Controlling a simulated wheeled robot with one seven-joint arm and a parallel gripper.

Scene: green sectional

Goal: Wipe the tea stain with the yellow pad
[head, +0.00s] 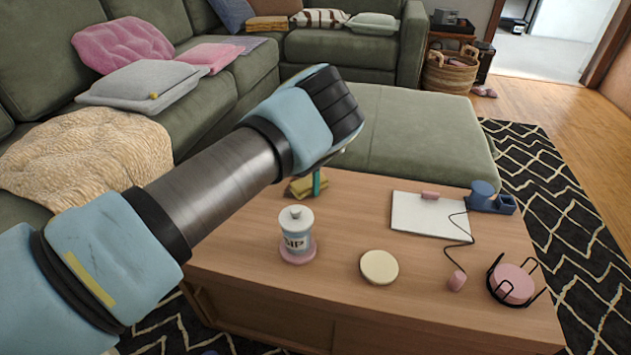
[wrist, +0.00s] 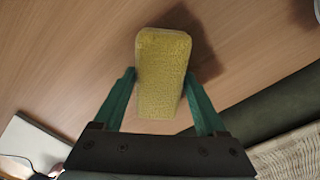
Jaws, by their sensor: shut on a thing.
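The yellow pad (wrist: 163,75) is a thick block held between the two green fingers of my gripper (wrist: 162,90) in the wrist view. My gripper is shut on it, over the wooden tabletop. In the head view the pad (head: 299,188) shows at the far left part of the table, beside a green finger (head: 316,182), partly hidden by my arm. I cannot tell whether the pad touches the wood. No tea stain is clear in the head view. A dark brownish patch (wrist: 304,10) shows at the wrist view's top right; I cannot tell whether it is stain or shadow.
A green sofa (head: 400,125) borders the back.

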